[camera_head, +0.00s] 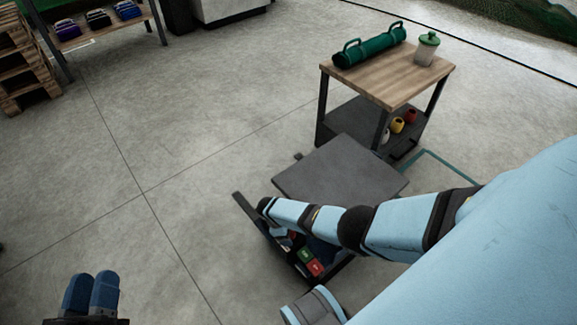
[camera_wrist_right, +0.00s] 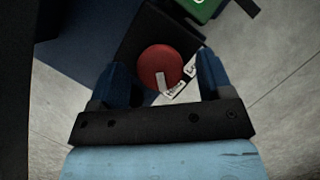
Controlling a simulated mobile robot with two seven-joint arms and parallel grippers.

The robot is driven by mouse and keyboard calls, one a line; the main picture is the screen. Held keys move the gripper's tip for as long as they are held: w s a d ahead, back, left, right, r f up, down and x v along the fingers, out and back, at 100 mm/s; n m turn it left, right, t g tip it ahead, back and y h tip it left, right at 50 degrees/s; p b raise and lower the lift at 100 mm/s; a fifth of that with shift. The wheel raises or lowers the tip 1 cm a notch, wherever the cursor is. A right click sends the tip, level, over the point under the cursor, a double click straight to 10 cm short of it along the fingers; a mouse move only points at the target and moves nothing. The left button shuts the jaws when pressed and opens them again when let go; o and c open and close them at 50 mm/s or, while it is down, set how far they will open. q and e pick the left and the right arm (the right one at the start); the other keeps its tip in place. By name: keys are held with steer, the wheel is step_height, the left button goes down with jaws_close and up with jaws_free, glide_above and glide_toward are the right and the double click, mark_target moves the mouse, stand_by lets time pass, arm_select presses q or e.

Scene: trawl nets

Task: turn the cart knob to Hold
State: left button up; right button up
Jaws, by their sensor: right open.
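The cart (camera_head: 340,180) has a flat grey top, with a dark control panel at its near end. The round red knob (camera_wrist_right: 160,65) with a white pointer mark shows in the right wrist view. The mark points down toward a white label (camera_wrist_right: 176,92); its small print is hard to read. A second label lies to its right, partly hidden by a finger. My right gripper (camera_wrist_right: 164,72) is open, its blue fingers on either side of the knob; contact cannot be told. In the head view my arm covers part of the panel. My left gripper (camera_head: 91,293) is shut and empty, far left of the cart.
A wooden-topped table (camera_head: 385,75) with a green roll (camera_head: 370,46) and a lidded jar (camera_head: 427,48) stands behind the cart. Floor to the left is clear.

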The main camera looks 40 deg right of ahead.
steer(key=p+v, duration=0.3)
steer(key=v, duration=0.2)
steer(key=shift+r, duration=0.4)
arm_select(q)
steer(key=a+f+y+p, duration=0.1)
steer(key=a+f+g+y+p, duration=0.1)
steer(key=f, duration=0.1)
steer(key=a+f+g+y+p, duration=0.1)
steer(key=shift+s+a+f+p, duration=0.15)
steer(key=shift+s+p, duration=0.1)
steer(key=shift+p, duration=0.1)
arm_select(e)
steer(key=v, duration=0.7)
steer(key=shift+w+a+r, duration=0.15)
steer(key=shift+a+r, duration=0.05)
steer(key=shift+r, duration=0.1)
